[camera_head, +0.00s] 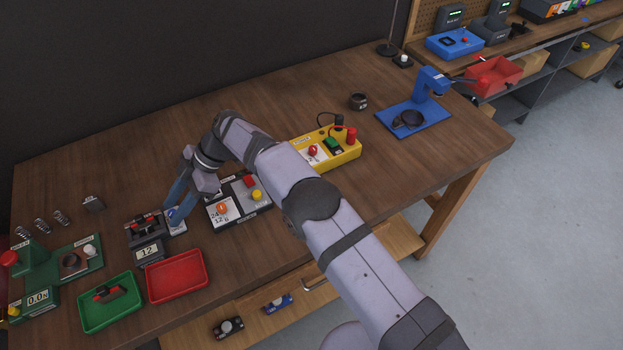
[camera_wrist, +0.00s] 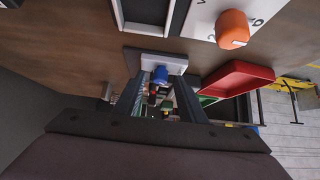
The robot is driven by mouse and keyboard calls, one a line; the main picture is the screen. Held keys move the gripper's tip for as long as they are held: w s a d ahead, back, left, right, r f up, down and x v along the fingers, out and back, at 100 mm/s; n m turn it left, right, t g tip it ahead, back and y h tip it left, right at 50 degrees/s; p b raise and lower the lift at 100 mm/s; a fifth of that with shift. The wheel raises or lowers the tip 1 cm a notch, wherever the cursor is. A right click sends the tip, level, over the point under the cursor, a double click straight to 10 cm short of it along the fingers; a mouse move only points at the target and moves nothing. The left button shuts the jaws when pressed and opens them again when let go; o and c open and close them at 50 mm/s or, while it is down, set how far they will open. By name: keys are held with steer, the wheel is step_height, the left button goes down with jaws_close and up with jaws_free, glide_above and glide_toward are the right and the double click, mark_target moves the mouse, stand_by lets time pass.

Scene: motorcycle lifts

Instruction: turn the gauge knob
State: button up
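A small blue knob (camera_wrist: 161,75) on a pale plate (camera_wrist: 140,58) shows between the fingertips in the wrist view. In the head view the plate (camera_head: 178,228) lies beside a dark grey unit with a display (camera_head: 149,251) reading 12. My gripper (camera_wrist: 159,84) is open, pointing down at the knob, one finger on each side with gaps visible; how deep the fingers reach around it I cannot tell. In the head view my gripper (camera_head: 173,212) partly hides the knob. An orange knob (camera_head: 221,209) on a numbered white panel is apart to the right; it also shows in the wrist view (camera_wrist: 233,29).
A red tray (camera_head: 177,277) and a green tray (camera_head: 110,302) lie in front of the display unit. A green gauge stand (camera_head: 30,258) is at the left. A yellow box (camera_head: 341,155) and a blue stand (camera_head: 415,118) are to the right.

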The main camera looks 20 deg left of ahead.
steer(key=b+v, duration=0.4)
steer(key=v, duration=0.3)
steer(key=s+a+f+m+t+b, duration=0.1)
steer(key=m, duration=0.1)
steer(key=s+a+f+m+t+y+b, duration=0.1)
steer(key=f+m, duration=0.1)
steer(key=s+f+m+t+y+b, duration=0.1)
steer(key=s+m+t, duration=0.1)
steer(key=shift+s+a+f+b, duration=0.1)
steer(key=shift+a+f+b, duration=0.05)
steer(key=shift+a+b, duration=0.2)
steer(key=shift+a+p, duration=0.25)
steer(key=shift+p, duration=0.4)
steer(key=n+g+p, duration=0.1)
steer(key=p, duration=0.2)
steer(key=n+g+p, duration=0.1)
steer(key=p, duration=0.2)
steer(key=shift+a+f+n+h, duration=0.1)
steer(key=shift+f+n+h, duration=0.1)
steer(key=shift+n+h, duration=0.15)
